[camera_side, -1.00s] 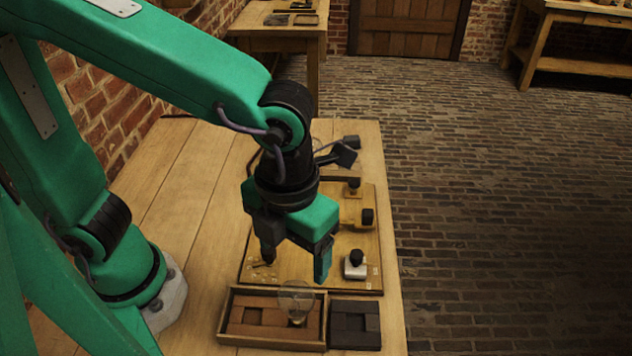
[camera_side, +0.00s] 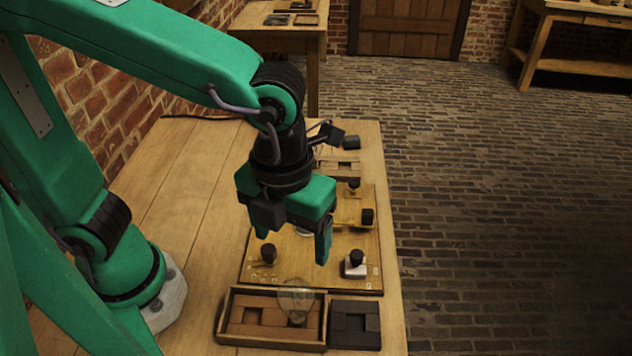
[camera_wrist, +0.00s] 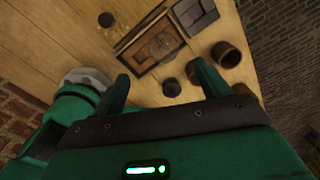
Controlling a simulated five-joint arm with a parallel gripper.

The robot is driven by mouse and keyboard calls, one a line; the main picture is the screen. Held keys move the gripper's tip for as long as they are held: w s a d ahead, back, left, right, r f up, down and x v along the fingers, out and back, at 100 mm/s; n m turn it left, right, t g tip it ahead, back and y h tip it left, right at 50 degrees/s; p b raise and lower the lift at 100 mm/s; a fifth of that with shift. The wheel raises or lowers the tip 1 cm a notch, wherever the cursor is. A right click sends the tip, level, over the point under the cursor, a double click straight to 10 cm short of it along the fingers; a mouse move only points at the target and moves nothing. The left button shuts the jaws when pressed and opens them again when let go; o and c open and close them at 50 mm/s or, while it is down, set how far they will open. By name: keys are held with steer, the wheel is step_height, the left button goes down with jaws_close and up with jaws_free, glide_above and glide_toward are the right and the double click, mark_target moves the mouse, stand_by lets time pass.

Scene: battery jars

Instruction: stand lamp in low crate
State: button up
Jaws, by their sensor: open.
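The lamp (camera_side: 297,302), a clear glass bulb, stands upright in the low crate (camera_side: 222,322), a shallow wooden box with brown blocks inside, at the front of the table. In the wrist view the lamp (camera_wrist: 164,42) is faint within the crate (camera_wrist: 133,38). My gripper (camera_side: 293,248) is open and empty, above the wooden board and behind the crate, apart from the lamp. Its two fingers also show in the wrist view (camera_wrist: 161,77), spread wide. The lamp's base is hard to make out among the blocks.
A dark block box (camera_side: 355,309) sits right beside the crate. The wooden board (camera_side: 310,276) carries several dark knobs, including one on a white block (camera_side: 355,267). Another block tray (camera_side: 340,170) is at the back.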

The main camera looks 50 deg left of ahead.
steer(key=w+a+r+n+t, duration=0.1)
steer(key=a+r+n+t, duration=0.1)
steer(key=a+n, duration=0.8)
steer(key=w+a+r+n+t, duration=0.1)
steer(key=a+n, duration=1)
steer(key=n, duration=1.1)
steer(key=shift+a+r+t, duration=0.3)
steer(key=shift+r+t, duration=0.4)
steer(key=shift+t, duration=0.5)
